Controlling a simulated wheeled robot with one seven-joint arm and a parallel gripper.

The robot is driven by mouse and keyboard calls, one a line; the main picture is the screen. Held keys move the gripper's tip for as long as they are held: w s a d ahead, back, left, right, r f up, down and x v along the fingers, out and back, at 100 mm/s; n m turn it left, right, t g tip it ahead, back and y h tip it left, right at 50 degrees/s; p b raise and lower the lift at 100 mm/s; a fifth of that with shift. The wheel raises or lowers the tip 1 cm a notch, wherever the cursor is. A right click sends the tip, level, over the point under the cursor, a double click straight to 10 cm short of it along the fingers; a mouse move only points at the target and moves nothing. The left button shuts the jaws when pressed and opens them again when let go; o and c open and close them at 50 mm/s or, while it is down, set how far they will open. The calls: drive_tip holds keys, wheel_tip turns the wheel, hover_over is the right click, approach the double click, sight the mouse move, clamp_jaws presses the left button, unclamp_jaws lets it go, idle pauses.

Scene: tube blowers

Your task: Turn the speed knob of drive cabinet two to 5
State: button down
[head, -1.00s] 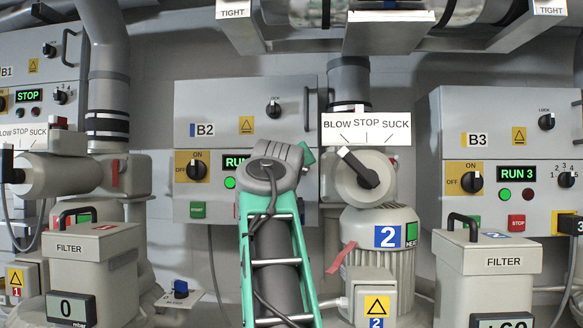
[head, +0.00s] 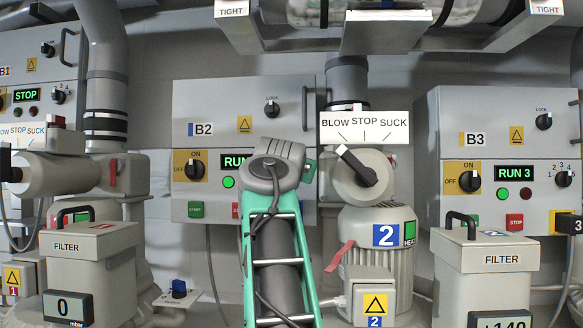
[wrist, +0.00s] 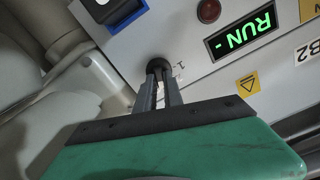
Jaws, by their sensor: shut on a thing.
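Drive cabinet two, marked B2 (head: 240,95), stands in the middle of the head view, behind my arm. Its speed knob is hidden there by my arm. In the wrist view the small round black speed knob (wrist: 157,63) shows at the fingertips, with a "1" mark beside it. My gripper (wrist: 158,80) is shut on this knob, one finger on each side. The knob's pointer cannot be made out. The cabinet's display (wrist: 242,36) reads "RUN -" in green; the head view shows only "RUN".
Blower 2 (head: 378,240) and its BLOW/STOP/SUCK plate (head: 365,128) stand right of my arm. Cabinet B3 (head: 500,110) is farther right and reads RUN 3. Filter boxes (head: 88,258) stand at the front on both sides. A metal bracket (head: 385,33) hangs overhead.

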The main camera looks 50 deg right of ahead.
drive_tip(key=m, duration=0.5)
drive_tip(key=shift+s+d+f+m+b, duration=0.1)
drive_tip(key=shift+s+m+b, duration=0.05)
drive_tip(key=shift+m+b, duration=0.2)
drive_tip(key=shift+f+m+b, duration=0.1)
drive_tip(key=shift+m+b, duration=0.25)
drive_tip(key=shift+m, duration=1.9)
drive_tip(key=c, duration=1.5)
unclamp_jaws()
drive_tip(key=shift+o, duration=0.2)
drive_tip(key=b+v, duration=0.2)
drive_tip(key=v, duration=0.6)
drive_tip(key=shift+b, duration=0.3)
drive_tip(key=shift+d, duration=0.1)
